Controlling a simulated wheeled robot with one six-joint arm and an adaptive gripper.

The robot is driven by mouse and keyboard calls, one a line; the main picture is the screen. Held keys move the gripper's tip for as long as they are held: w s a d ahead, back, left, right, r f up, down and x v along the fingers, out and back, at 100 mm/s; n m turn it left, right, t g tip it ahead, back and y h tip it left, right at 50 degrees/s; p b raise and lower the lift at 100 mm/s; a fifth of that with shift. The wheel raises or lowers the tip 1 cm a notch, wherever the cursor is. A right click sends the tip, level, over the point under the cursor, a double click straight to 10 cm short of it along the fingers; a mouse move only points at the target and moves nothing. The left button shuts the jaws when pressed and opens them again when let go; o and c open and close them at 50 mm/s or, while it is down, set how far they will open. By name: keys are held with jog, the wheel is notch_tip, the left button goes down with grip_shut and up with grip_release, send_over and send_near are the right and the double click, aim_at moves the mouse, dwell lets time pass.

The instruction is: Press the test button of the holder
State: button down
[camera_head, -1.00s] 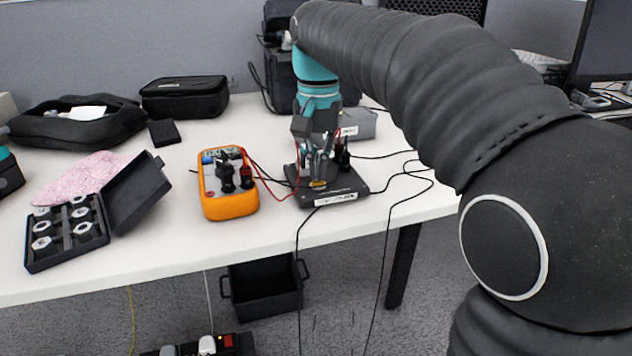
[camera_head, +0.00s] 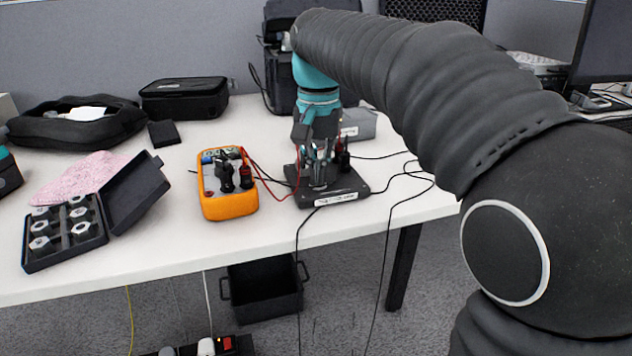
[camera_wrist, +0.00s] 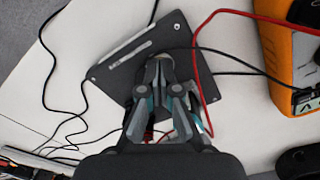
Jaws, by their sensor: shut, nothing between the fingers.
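The holder is a dark, flat, square box (camera_head: 349,191) with a white label on its front side, on the table near the front edge. It also shows in the wrist view (camera_wrist: 112,78), with the label strip along one side. My gripper (camera_head: 318,185) points down over the holder's top, its fingers shut and empty.
An orange multimeter (camera_head: 231,205) with red and black leads stands left of the holder. An open black case of hex pieces (camera_head: 66,260) lies further left. A grey box (camera_head: 360,125) stands behind. Cables run over the table's front edge. Bare table (camera_head: 160,235) lies between case and multimeter.

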notch_tip(320, 180, up, 5)
jog(key=p, duration=0.5)
jog(key=shift+f, duration=0.1)
jog(key=shift+r+p, duration=0.5)
jog(key=shift+r, duration=0.6)
jog(key=s+d+f+n+t, duration=0.1)
jog(key=s+d+f+t, duration=0.1)
jog(key=s+d+f, duration=0.2)
jog(key=s+d+f+n+t, duration=0.1)
jog(key=s+d+f, duration=0.4)
jog(key=s, duration=0.5)
jog(key=s+d+f+t, duration=0.2)
jog(key=s+d+f, duration=0.2)
jog(key=s, duration=0.3)
jog(key=shift+d+f+n+t, duration=0.2)
jog(key=shift+d+n+t, duration=0.15)
jog(key=shift+d, duration=0.2)
